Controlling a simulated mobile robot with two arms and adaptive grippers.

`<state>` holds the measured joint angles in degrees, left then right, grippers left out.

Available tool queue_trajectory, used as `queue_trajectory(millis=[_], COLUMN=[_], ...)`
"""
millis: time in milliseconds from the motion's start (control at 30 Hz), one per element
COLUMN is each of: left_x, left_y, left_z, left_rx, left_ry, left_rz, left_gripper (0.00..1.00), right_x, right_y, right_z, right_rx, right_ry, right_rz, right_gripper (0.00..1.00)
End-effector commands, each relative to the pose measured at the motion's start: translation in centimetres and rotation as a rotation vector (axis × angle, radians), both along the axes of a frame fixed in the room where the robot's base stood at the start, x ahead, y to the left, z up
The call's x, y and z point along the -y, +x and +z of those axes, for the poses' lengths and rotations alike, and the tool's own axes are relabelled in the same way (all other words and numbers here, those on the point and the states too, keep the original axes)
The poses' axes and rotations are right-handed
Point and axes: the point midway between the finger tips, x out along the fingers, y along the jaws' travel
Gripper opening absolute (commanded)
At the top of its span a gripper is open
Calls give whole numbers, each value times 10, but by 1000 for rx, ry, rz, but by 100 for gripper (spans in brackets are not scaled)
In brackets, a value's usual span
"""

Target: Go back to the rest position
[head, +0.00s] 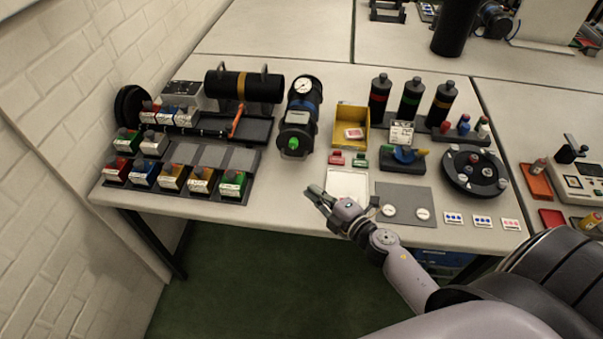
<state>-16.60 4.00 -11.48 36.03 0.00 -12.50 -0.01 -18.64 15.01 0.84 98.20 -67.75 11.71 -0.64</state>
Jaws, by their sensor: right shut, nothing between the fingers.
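My right gripper (318,194) is over the front edge of the table (300,218), at the left side of a white square tray (347,182). Its arm comes in from the lower right. The gripper is shut and holds nothing. My left gripper is not in the picture. A dark cylinder with a gauge and a green tip (299,115) lies behind the gripper, apart from it. A black cylinder with a yellow band (244,86) lies in a holder at the back left.
Several coloured boxes (172,177) stand at the left. A yellow bin (349,126), three dark bottles (410,97) and a round black carousel (473,171) stand behind and right. A grey mat (404,196) with white discs lies beside my wrist. The green floor before the table is clear.

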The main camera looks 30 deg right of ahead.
Motion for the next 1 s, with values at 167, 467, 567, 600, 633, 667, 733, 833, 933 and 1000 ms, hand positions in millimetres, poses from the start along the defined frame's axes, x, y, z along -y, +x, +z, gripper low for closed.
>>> queue_trajectory(millis=[167, 467, 567, 600, 633, 667, 733, 833, 933, 1000], left_x=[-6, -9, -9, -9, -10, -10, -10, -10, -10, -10], left_y=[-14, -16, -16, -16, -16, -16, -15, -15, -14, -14], left_z=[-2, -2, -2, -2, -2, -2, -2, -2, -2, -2], left_rx=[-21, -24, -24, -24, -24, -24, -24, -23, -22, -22], left_ry=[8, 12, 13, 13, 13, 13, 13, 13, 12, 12], left_rz=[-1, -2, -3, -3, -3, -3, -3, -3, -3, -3], left_gripper=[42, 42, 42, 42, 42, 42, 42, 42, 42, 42], right_x=[1, 30, 47, 52, 54, 54, 51, 37, 19, 7], right_y=[-3, -7, -23, -32, -40, -48, -70, -102, -130, -147], right_z=[1, 32, 37, 36, 33, 30, 21, 8, 0, -3], right_rx=[1, -4, -67, -108, -143, -182, -290, -451, -592, -679], right_ry=[0, 199, 364, 429, 478, 525, 628, 737, 805, 839], right_rz=[-1, -280, -476, -552, -606, -657, -762, -871, -933, -963], right_gripper=[0, 0, 0, 0, 0, 0, 0, 0, 0, 0])
